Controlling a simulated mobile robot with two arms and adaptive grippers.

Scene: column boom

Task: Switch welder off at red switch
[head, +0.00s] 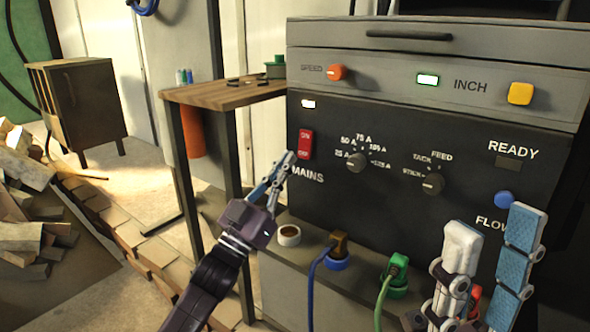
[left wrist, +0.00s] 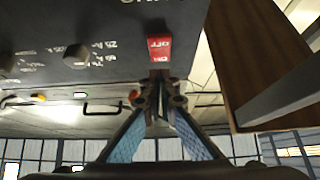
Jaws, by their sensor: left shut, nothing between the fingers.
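The red MAINS switch (head: 305,144) sits on the left of the welder's dark front panel (head: 400,205), its ON and OFF marks readable. It shows upside down in the left wrist view (left wrist: 159,48). Which end is pressed in I cannot tell. A small lamp (head: 308,104) above it glows white. My left gripper (head: 287,160) is shut and empty, its tips just left of and below the switch in the head view. In the left wrist view the fingertips (left wrist: 160,82) overlap the switch's near edge; contact is unclear. My right gripper (head: 490,225) is open and empty at lower right.
Knobs (head: 357,160) and a blue button (head: 504,200) lie to the right on the panel. A blue cable plug (head: 338,246) and a green one (head: 396,272) stick out below. A wooden-topped table (head: 225,95) stands close on the left.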

